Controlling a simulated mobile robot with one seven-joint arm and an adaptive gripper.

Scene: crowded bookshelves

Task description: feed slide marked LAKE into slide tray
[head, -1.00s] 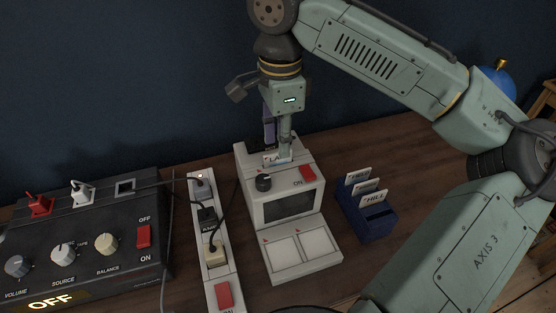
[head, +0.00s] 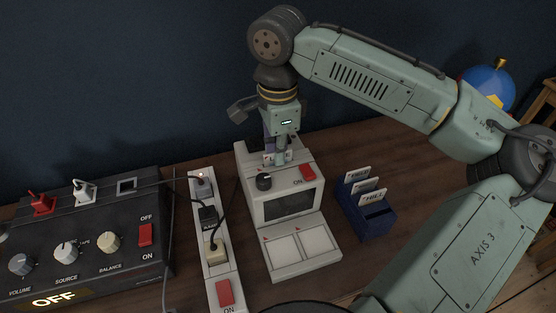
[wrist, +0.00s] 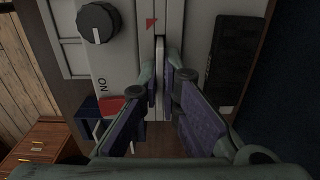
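The slide marked LAKE (head: 268,157) stands upright at the top of the white slide viewer (head: 250,201), in line with its top slot. Its label is mostly covered by a finger. In the wrist view the slide (wrist: 160,62) shows edge-on as a thin pale strip. My gripper (head: 276,159) points down over the viewer. Its fingers (wrist: 161,78) lie close on both sides of the slide and appear shut on it. How deep the slide sits is hidden. The viewer's front tray (head: 302,245) has two pale, empty panels.
A blue slide rack (head: 378,222) with several slides stands right of the viewer. A power strip (head: 222,266) with plugs and cables lies close on the left. A dark audio control box (head: 85,240) is farther left. Bare table shows behind the rack.

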